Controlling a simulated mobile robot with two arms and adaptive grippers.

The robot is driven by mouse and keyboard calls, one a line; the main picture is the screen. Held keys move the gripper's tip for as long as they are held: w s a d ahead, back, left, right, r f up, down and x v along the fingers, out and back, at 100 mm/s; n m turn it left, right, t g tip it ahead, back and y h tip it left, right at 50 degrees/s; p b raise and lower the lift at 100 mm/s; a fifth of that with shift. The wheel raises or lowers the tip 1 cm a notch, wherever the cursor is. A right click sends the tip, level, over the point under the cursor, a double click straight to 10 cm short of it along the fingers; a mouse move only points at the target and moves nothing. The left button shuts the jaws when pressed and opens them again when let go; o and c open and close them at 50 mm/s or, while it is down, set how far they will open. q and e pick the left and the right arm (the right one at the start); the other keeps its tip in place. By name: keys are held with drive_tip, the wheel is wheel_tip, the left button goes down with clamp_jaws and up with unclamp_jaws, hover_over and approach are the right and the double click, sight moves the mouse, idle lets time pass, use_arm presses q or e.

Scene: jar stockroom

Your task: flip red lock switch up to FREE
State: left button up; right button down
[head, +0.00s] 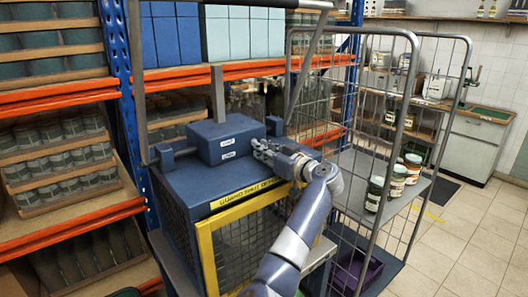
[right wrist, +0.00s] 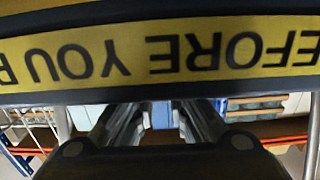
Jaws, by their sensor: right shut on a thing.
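A blue box (head: 207,148) with two small white labels, one above the other, sits on top of the blue guarded machine (head: 180,192) in the head view. My right gripper (head: 262,151) is at the right end of the labelled face, jaws shut on a small part there. No red shows; the gripper hides the lock switch, so whether it is up or down cannot be told. In the right wrist view the fingers (right wrist: 152,116) point away under a yellow strip with upside-down lettering. My left gripper is not in view.
A yellow-framed mesh guard (head: 205,258) fronts the machine. A wire roll cage (head: 409,100) stands close on the right, with several jars (head: 374,193) on its shelf. Orange-beamed racks (head: 65,96) stand left and behind. The tiled floor at right is mostly clear.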

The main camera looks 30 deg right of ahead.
drive_tip(key=shift+r+g, duration=0.15)
drive_tip(key=shift+g, duration=0.25)
drive_tip(key=shift+r+g+p, duration=0.3)
drive_tip(key=shift+g+p, duration=0.2)
drive_tip(key=shift+p, duration=0.3)
wheel_tip(320, 180, up, 3)
drive_tip(key=g+p, duration=0.5)
drive_tip(key=p, duration=0.8)
drive_tip(key=shift+w+f, duration=0.15)
drive_tip(key=shift+w+g+h+p, duration=0.2)
drive_tip(key=shift+g+h+p, duration=0.1)
drive_tip(key=shift+g+p, duration=0.95)
drive_tip(key=c, duration=1.6)
unclamp_jaws()
drive_tip(key=shift+w, duration=0.1)
drive_tip(key=v, duration=1.2)
